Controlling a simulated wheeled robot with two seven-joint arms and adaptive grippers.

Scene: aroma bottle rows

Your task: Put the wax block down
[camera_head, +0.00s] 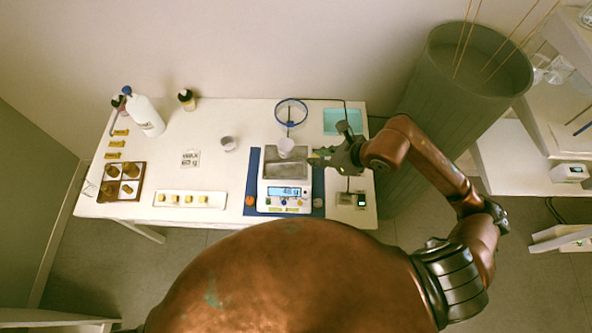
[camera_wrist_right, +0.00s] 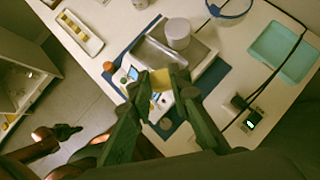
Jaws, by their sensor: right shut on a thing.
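My right gripper (camera_head: 316,161) is at the right edge of the scale (camera_head: 285,191). In the right wrist view the gripper (camera_wrist_right: 158,88) is shut on a small yellow wax block (camera_wrist_right: 160,78), held between the fingertips. The block appears over the front part of the scale there; its height above it is unclear. A white cup (camera_head: 286,148) stands on the scale's metal pan, and the scale's display is lit. At the lower left of the right wrist view a dark gripper-like end (camera_wrist_right: 65,131) on a copper arm appears to be my left one; its fingers are too small to read.
A white tray (camera_head: 189,207) holds several wax blocks left of the scale's blue mat (camera_head: 251,184). A divided brown box (camera_head: 122,181) stands at the far left. A glass bowl (camera_head: 291,112) is behind the scale, a teal tray (camera_head: 344,121) behind right.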

